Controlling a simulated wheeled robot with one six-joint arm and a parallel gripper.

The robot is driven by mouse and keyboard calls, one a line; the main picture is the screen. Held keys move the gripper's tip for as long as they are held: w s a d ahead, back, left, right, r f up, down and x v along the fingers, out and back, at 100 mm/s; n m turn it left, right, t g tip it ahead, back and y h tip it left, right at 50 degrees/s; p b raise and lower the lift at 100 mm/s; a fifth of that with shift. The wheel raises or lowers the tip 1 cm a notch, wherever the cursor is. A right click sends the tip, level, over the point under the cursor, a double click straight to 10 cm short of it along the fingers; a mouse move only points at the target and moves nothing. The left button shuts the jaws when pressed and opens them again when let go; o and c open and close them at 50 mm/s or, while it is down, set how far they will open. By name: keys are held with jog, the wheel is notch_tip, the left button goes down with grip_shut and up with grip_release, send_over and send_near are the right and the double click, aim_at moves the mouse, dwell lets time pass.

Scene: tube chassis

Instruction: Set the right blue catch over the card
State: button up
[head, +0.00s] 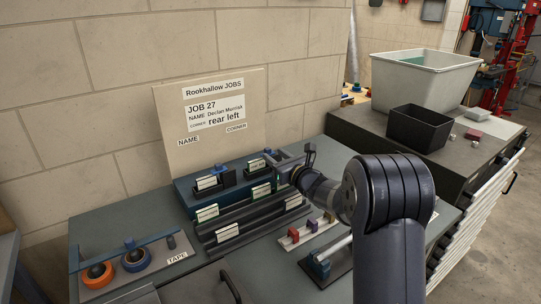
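The right blue catch (267,151) shows at the back right of the blue stand (183,196), beside the small white card (257,167) in the right dark holder. I cannot tell whether the catch lies over the card. A second blue catch (221,169) stands up by the left holder and its white card (206,182). My gripper (279,167) is at the right end of the stand, close to the right catch and holder. Its fingers are small and partly hidden, so I cannot tell whether they are open or touch the catch.
Dark racks with several cards (228,233) lie in front of the stand. A jobs board (210,112) leans behind. Tape rolls (136,260) sit front left; coloured blocks (312,225) lie front right. A black bin (419,128) and grey tub (424,78) stand on the right cabinet.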

aim_at(271, 150)
jog(key=v, duration=0.6)
jog(key=shift+s+d+b, duration=0.2)
jog(key=shift+s+b, duration=0.15)
jog(key=shift+b, duration=0.1)
jog(key=p+x, duration=0.2)
jog(key=x, duration=0.8)
jog(key=shift+w+a, duration=0.15)
jog(key=shift+w, duration=0.1)
jog(key=shift+w+r+p, duration=0.15)
jog(key=shift+w+p, duration=0.15)
jog(key=shift+p, duration=0.15)
jog(key=shift+w+d+p, duration=0.1)
jog(key=shift+d+p, duration=0.25)
jog(key=shift+p, duration=0.15)
jog(key=shift+w, duration=0.1)
jog(key=shift+f, duration=0.2)
